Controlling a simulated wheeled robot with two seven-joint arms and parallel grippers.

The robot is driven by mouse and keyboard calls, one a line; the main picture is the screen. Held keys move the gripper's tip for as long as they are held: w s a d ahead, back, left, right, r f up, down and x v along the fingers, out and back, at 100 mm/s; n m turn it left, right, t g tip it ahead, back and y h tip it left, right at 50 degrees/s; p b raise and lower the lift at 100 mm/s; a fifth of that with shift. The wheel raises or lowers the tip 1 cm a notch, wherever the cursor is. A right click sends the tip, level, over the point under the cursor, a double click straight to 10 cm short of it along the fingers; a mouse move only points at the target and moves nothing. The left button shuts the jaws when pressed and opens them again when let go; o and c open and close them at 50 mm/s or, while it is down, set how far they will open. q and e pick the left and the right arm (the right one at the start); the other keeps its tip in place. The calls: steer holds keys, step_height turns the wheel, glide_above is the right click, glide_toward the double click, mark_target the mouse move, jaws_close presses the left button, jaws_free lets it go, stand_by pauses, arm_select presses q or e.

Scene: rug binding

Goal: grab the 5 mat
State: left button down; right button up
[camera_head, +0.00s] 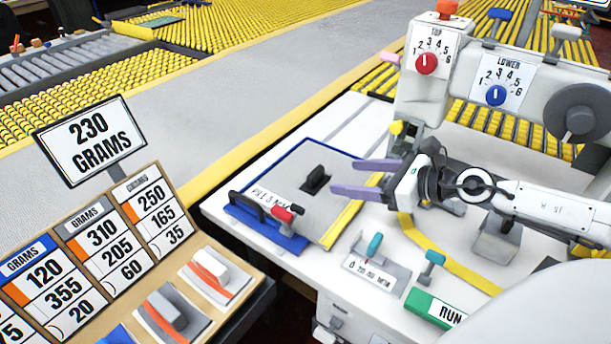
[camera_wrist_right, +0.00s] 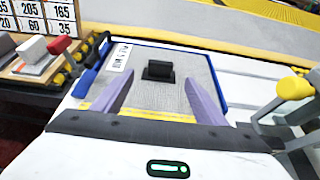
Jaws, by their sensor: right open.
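A grey mat (camera_head: 325,208) with a blue edge, a yellow front strip and a black block handle (camera_head: 315,180) lies on the white machine table. A white label on its left side appears to read "FILE 5" or similar, too small to be sure. My right gripper (camera_head: 356,178) is open and empty, its two purple fingers pointing left over the mat's right side. In the right wrist view the handle (camera_wrist_right: 158,70) stands ahead, between the lines of the fingers (camera_wrist_right: 160,90) and apart from them. My left gripper is not in view.
A blue clamp with a red knob (camera_head: 283,213) stands at the mat's left edge. A teal-knobbed lever plate (camera_head: 375,265) and a green RUN block (camera_head: 435,308) are in front. A sign reading 230 grams (camera_head: 92,140) and a sample rack stand at left. The dial machine (camera_head: 425,95) is behind.

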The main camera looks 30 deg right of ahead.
mark_target(319, 174)
steer(key=shift+w+a+f, duration=0.2)
steer(key=shift+w+a, duration=0.1)
steer(key=shift+w, duration=0.15)
steer(key=shift+x, duration=4.1)
steer(key=shift+d+f, duration=0.2)
steer(key=shift+c, duration=0.2)
steer(key=shift+r, duration=0.1)
steer(key=c, duration=1.3)
